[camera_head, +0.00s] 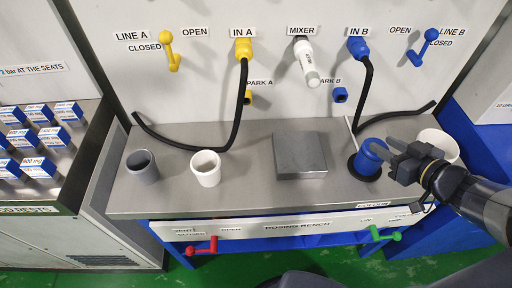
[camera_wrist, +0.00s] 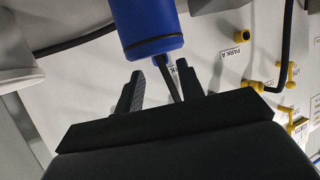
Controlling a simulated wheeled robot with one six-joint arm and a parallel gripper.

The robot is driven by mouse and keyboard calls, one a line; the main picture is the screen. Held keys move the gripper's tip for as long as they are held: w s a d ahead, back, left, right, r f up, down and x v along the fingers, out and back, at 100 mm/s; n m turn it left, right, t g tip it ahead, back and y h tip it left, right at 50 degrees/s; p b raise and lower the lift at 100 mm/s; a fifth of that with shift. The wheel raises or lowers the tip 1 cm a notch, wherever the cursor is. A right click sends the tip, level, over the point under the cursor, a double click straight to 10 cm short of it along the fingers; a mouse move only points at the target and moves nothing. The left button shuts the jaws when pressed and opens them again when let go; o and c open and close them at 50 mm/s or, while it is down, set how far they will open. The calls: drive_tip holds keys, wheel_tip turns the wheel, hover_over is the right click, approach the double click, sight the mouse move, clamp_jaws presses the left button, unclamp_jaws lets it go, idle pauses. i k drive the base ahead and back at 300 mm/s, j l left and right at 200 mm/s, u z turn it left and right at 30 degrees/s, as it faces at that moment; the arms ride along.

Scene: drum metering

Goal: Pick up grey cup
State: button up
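The grey cup (camera_head: 142,167) stands upright on the left end of the steel bench, with its dark open mouth facing up. My gripper (camera_head: 384,151) is far from it, at the right end of the bench beside a blue cylinder (camera_head: 367,158). In the wrist view the two fingers (camera_wrist: 158,78) are apart with no cup between them. The blue cylinder (camera_wrist: 147,28) also shows there, just beyond the fingertips; I cannot tell whether they touch it. The grey cup is not clearly visible in the wrist view.
A white cup (camera_head: 206,170) stands right of the grey cup. A grey block (camera_head: 300,154) sits mid-bench. A white container (camera_head: 438,144) is partly behind my gripper. Black hoses hang from IN A (camera_head: 243,50) and IN B (camera_head: 358,47). A red handle (camera_head: 203,247) projects below the bench.

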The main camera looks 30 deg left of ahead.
sight(141, 163)
drive_tip(key=i+u, duration=0.1)
drive_tip(key=u, duration=2.4)
drive_tip(key=i+j+z, duration=0.1)
drive_tip(key=j+z, duration=0.15)
drive_tip(key=z, duration=0.2)
drive_tip(key=j+z, duration=0.25)
drive_tip(key=z, duration=0.15)
drive_tip(key=i+j, duration=0.05)
